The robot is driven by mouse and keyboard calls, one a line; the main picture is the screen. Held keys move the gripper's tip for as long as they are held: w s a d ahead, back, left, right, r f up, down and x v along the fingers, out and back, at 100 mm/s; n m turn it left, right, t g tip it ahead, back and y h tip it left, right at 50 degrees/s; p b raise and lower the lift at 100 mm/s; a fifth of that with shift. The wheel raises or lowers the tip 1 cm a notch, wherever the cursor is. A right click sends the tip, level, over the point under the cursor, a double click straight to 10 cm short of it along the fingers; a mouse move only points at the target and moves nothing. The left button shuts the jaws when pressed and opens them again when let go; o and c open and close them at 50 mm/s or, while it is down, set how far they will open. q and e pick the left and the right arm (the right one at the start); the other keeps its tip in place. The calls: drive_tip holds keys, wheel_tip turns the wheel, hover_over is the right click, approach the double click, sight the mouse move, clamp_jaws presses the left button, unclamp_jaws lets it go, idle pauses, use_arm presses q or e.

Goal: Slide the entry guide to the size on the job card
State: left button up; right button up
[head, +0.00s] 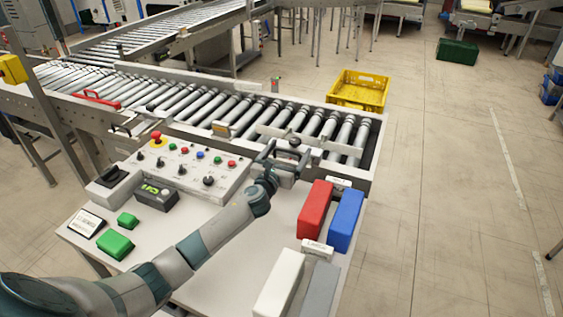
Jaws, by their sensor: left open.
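The entry guide (318,143) looks like a pale bar lying across the rollers near the right end of the conveyor. A dark knob (295,142) sits by its near side. My left gripper (286,152) is open at the conveyor's near edge, its fingers close around or just in front of the knob. I cannot tell whether they touch it. The job card (87,222) appears to be the white card in a dark frame at the left end of the table; its print is too small to read. My right gripper is out of view.
A control panel (190,170) with buttons stands left of my gripper. Red (315,210) and blue (345,220) blocks stand to its right, white (279,284) and grey ones nearer. Green blocks (115,243) lie at left. A yellow crate (358,90) is behind the conveyor.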

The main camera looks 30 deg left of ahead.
use_arm(q)
drive_tip(key=s+d+b, duration=0.1)
drive_tip(key=s+b, duration=0.2)
drive_tip(key=s, duration=1.4)
drive_tip(key=shift+s, duration=0.1)
